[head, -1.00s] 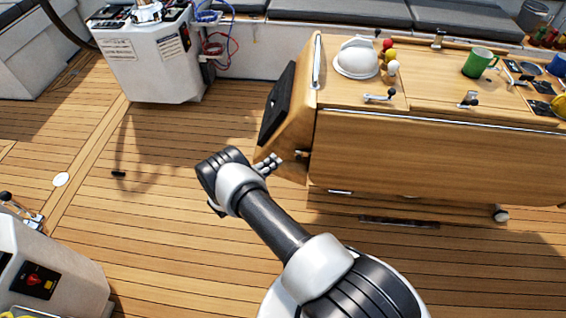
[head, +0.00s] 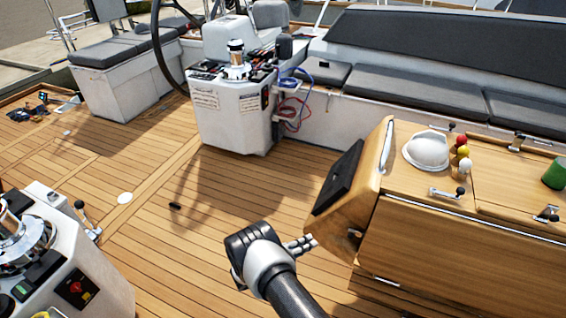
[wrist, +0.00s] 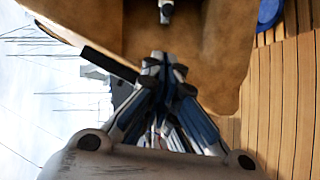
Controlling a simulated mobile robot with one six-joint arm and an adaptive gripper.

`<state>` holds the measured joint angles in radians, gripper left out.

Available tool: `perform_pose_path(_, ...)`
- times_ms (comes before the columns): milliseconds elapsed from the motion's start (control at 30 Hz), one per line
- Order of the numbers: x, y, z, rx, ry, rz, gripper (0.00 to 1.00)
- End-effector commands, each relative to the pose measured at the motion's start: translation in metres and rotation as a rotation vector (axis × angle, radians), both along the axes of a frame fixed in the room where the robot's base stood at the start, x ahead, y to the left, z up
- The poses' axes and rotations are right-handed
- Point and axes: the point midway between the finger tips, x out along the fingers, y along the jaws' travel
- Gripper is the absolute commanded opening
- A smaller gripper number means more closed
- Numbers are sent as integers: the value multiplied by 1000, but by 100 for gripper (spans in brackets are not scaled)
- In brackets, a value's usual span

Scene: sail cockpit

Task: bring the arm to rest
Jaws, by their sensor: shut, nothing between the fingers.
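My gripper (head: 304,244) is at the end of my arm, low in the middle of the head view. Its fingers are together with nothing between them. They point right, toward the left end of the wooden cockpit table (head: 440,240), and look close to it. The head view does not show whether they touch. In the wrist view my gripper (wrist: 158,62) shows its fingers closed in front of a brown wooden surface (wrist: 195,25).
A helm pedestal (head: 232,115) stands behind; a winch console (head: 60,265) is at lower left. The teak deck (head: 150,225) between them is mostly clear.

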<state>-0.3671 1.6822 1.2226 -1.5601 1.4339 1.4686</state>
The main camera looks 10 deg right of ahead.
Motion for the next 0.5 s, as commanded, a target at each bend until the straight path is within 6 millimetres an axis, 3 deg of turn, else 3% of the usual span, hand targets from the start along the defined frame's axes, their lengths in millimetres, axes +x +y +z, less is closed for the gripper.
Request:
perform_pose_path(133, 2, 0, 6, 5, 0, -10, 0)
perform_pose_path(233, 7, -3, 28, 24, 10, -48, 0)
perform_pose_path(500, 5, -18, 146, 178, 97, -247, 0)
